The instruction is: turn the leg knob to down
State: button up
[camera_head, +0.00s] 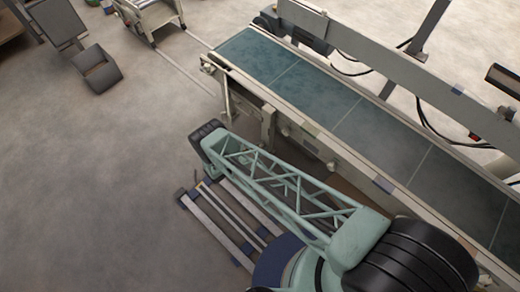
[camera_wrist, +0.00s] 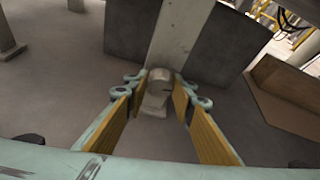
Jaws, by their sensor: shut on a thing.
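In the wrist view, the leg knob (camera_wrist: 154,101) is a small grey-beige rounded knob in front of a pale upright leg (camera_wrist: 178,38). My gripper (camera_wrist: 161,88) reaches toward it with its two yellow-padded fingers, one on either side of the knob, shut on it. Which way the knob is turned cannot be told. In the head view, my teal lattice arm lies beside the conveyor (camera_head: 325,98), and my gripper and the knob are hidden there.
Dark grey panels (camera_wrist: 228,50) stand behind the leg, and a brown box-like block (camera_wrist: 290,95) is at the right. The conveyor frame runs close along my arm. Open concrete floor (camera_head: 90,190) lies to the left, with a grey chair-like object (camera_head: 97,68) on it.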

jog(key=shift+n, duration=0.3)
dwell(0.5)
jog(key=o, duration=0.8)
jog(key=shift+o, duration=0.2)
jog(key=shift+s+a, duration=0.1)
jog(key=shift+a, duration=0.05)
jog(key=v, duration=1.1)
jog(key=shift+a, duration=0.35)
jog(key=shift+s+r, duration=0.15)
